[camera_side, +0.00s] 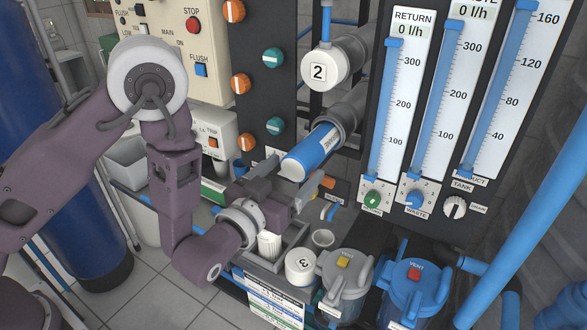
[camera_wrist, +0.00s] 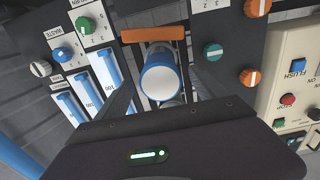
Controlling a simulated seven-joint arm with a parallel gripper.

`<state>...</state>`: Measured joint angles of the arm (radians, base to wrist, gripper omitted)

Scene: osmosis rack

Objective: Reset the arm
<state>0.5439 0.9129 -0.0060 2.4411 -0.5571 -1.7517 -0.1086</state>
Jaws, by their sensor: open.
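My gripper (camera_side: 288,182) is open in the side view, low in front of the rack. Its two fingers point toward the blue-and-white cartridge (camera_side: 313,150), which sits in a grey horizontal housing (camera_side: 347,115). In the wrist view my gripper (camera_wrist: 163,82) has its fingers spread to either side of the cartridge's round white end with a blue rim (camera_wrist: 168,81). A gap shows between the fingers and the cartridge there; how deep it lies between them is hard to tell. Nothing is held.
A housing capped "2" (camera_side: 321,66) is above. A white cap "3" (camera_side: 300,267) and clear-sided canisters, one blue-topped (camera_side: 414,283), stand below right. The flow-meter panel (camera_side: 402,60) is at right, the STOP control box (camera_side: 190,50) at upper left. Floor is clear at lower left.

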